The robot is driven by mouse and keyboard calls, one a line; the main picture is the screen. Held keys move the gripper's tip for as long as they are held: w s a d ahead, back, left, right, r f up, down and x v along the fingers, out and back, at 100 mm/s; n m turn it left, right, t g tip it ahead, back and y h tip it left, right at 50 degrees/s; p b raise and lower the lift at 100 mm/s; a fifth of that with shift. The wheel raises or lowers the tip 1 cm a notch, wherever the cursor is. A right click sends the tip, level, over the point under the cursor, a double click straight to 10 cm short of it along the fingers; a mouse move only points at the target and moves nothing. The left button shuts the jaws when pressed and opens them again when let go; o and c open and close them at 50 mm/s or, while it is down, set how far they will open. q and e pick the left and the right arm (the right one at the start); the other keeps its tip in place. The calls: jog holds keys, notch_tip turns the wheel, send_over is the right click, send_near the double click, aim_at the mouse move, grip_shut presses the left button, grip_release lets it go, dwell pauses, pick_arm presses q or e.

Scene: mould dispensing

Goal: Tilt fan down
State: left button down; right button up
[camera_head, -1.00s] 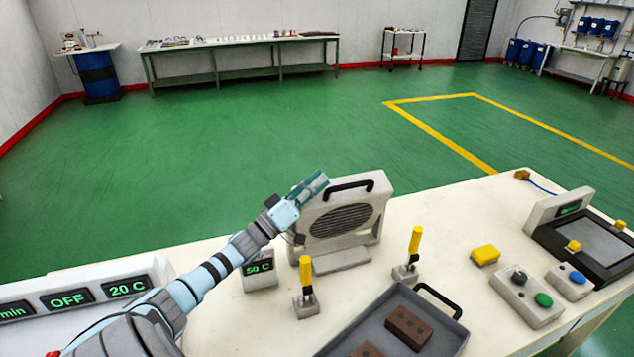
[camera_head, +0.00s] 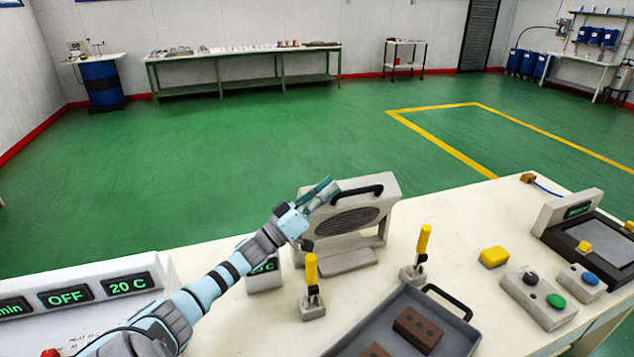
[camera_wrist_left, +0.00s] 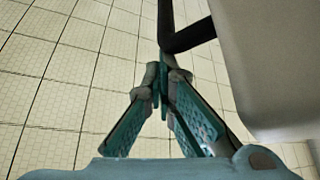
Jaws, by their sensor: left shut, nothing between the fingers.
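The fan (camera_head: 349,219) is a light grey box with a dark round grille and a black top handle (camera_head: 357,193). It stands on a flat foot on the white table, and its housing leans back. My left gripper (camera_head: 326,187) is at the fan's upper left corner, shut and empty. In the left wrist view the shut fingertips (camera_wrist_left: 164,62) are beside the black handle (camera_wrist_left: 190,37), with the fan's pale housing (camera_wrist_left: 265,60) to the right. I cannot tell whether the fingertips touch the handle. My right gripper is not in view.
A small display box (camera_head: 264,277) stands left of the fan, partly behind my arm. Two yellow-handled clamps (camera_head: 311,283) (camera_head: 420,253) stand in front. A grey tray (camera_head: 455,337) holds brown blocks. Button boxes (camera_head: 533,298) and a yellow block (camera_head: 494,257) are at right.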

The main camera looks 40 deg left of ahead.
pick_arm(q)
jog(key=r, duration=0.1)
jog(key=a+r+p, duration=0.1)
jog(key=r, duration=0.1)
jog(key=a+r+p, duration=0.1)
jog(key=shift+s+r, duration=0.15)
jog(key=shift+s, duration=0.05)
jog(key=v, duration=1)
jog(key=shift+d+f, duration=0.15)
jog(key=shift+f, duration=0.15)
jog(key=shift+s, duration=0.1)
